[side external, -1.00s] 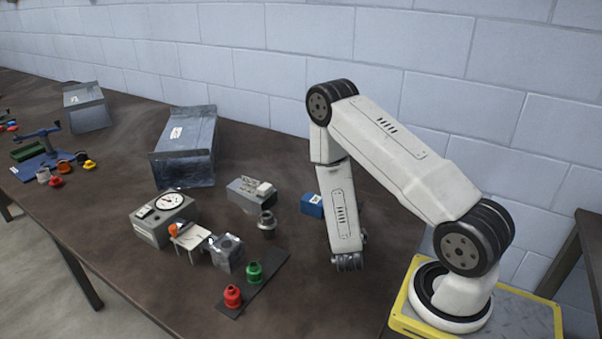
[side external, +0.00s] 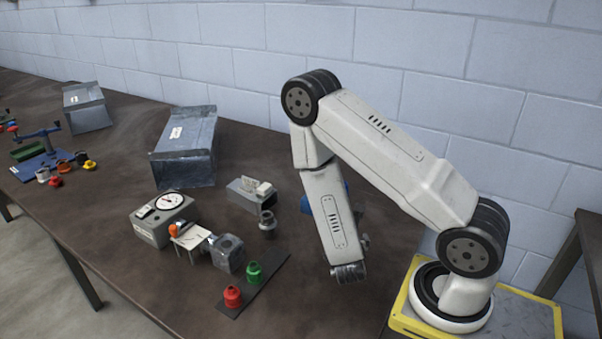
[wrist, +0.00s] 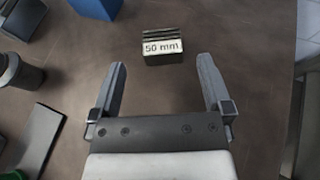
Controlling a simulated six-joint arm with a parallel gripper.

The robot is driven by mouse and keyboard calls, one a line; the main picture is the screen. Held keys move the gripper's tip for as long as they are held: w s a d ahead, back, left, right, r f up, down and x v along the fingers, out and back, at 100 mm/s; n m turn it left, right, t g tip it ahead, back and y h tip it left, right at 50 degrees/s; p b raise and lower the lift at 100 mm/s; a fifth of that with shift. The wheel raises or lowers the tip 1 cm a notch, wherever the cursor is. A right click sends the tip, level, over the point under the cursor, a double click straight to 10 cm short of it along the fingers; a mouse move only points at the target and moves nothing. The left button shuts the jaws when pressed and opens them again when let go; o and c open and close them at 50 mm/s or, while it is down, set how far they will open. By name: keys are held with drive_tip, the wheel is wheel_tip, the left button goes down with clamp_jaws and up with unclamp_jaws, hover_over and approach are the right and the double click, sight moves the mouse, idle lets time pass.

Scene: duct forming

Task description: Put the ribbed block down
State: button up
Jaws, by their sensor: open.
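The ribbed block (wrist: 163,47) is a small dark block with ridges on top and a white "50 mm" label. It rests on the brown table in the wrist view. My gripper (wrist: 160,66) is open, with nothing between its fingers. The block lies just beyond the fingertips, roughly centred between them and apart from both. In the side view my arm hides the block and most of the gripper.
A blue block (side external: 305,205) stands behind my forearm. A dark mat (side external: 262,278) with a red part (side external: 233,296) and a green part (side external: 254,271) lies to the left. A gauge box (side external: 150,230) and a grey cylinder (side external: 267,224) stand further left. Table around the ribbed block is clear.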

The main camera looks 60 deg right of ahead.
drive_tip(key=shift+s+a+r, duration=0.15)
drive_tip(key=shift+a, duration=0.2)
drive_tip(key=shift+r, duration=0.1)
idle(0.5)
drive_tip(key=shift+s+d+r+m+g+h, duration=0.3)
drive_tip(key=shift+r+m+g, duration=0.2)
drive_tip(key=shift+m, duration=0.2)
drive_tip(key=s+a+r+m+g+y, duration=0.45)
drive_tip(key=m+g, duration=0.35)
drive_tip(key=m, duration=0.4)
drive_tip(key=w+a+r+m+t+y, duration=0.6)
drive_tip(key=w+a+m+y, duration=0.2)
drive_tip(key=a, duration=0.4)
drive_tip(key=shift+w+r+m+t, duration=0.35)
drive_tip(key=shift+w+m, duration=0.15)
drive_tip(key=shift+m, duration=0.1)
